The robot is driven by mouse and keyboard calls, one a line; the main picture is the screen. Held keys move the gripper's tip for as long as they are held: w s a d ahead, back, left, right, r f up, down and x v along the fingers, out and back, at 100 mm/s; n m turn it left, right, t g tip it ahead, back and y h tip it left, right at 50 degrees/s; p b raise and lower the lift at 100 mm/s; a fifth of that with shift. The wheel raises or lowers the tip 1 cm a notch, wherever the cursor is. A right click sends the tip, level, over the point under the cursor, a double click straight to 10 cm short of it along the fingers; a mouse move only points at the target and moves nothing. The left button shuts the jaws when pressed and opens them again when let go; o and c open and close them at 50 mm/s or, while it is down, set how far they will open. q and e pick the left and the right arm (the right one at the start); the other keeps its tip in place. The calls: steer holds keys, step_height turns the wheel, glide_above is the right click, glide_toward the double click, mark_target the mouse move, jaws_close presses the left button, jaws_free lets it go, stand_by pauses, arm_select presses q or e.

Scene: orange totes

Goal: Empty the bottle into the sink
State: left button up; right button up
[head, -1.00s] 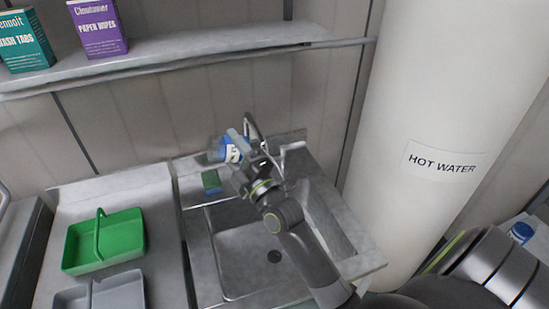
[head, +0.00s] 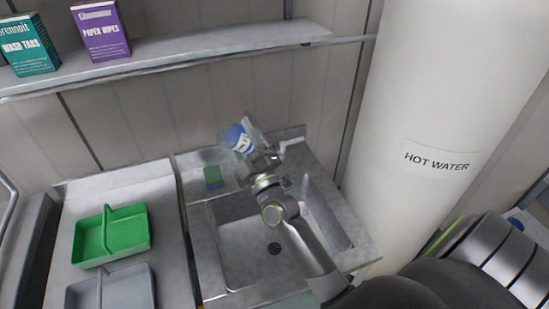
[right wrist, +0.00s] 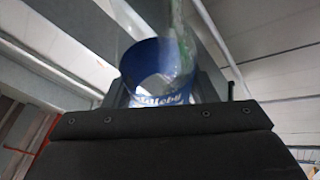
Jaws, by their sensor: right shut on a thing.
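My right gripper (head: 254,142) is shut on a bottle (head: 238,139) with a blue and white label. It holds the bottle tilted above the back of the sink unit, near the wall. The right wrist view shows the blue band and white label of the bottle (right wrist: 160,72) between the dark fingers, with a clear greenish part above. The bottle's mouth and contents cannot be made out. The grey metal sink (head: 238,266) lies below, in front of the bottle, with a dark drain in its floor. My left gripper is not in view.
A green and blue sponge (head: 213,176) lies on the sink's back ledge. A green caddy (head: 140,238) and a grey caddy (head: 140,290) stand on the left counter. A white hot water tank (head: 430,110) stands at right. A shelf (head: 200,62) with two boxes runs above.

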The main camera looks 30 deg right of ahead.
steer(key=shift+a+f+n+y, duration=0.3)
steer(key=shift+f+n+y, duration=0.1)
steer(key=shift+n, duration=0.6)
steer(key=shift+a+f+n+b, duration=0.1)
steer(key=shift+f+n+b, duration=0.2)
steer(key=shift+b, duration=0.4)
steer(key=shift+r+y, duration=0.15)
steer(key=shift+y, duration=0.25)
step_height(320, 180, down, 15)
steer(key=a+n+g+b, duration=0.2)
steer(key=n+g+b, duration=0.7)
steer(key=n+b, duration=1)
steer(key=n, duration=0.3)
steer(key=shift+w+h+b, duration=0.3)
steer(key=shift+w+b, duration=0.05)
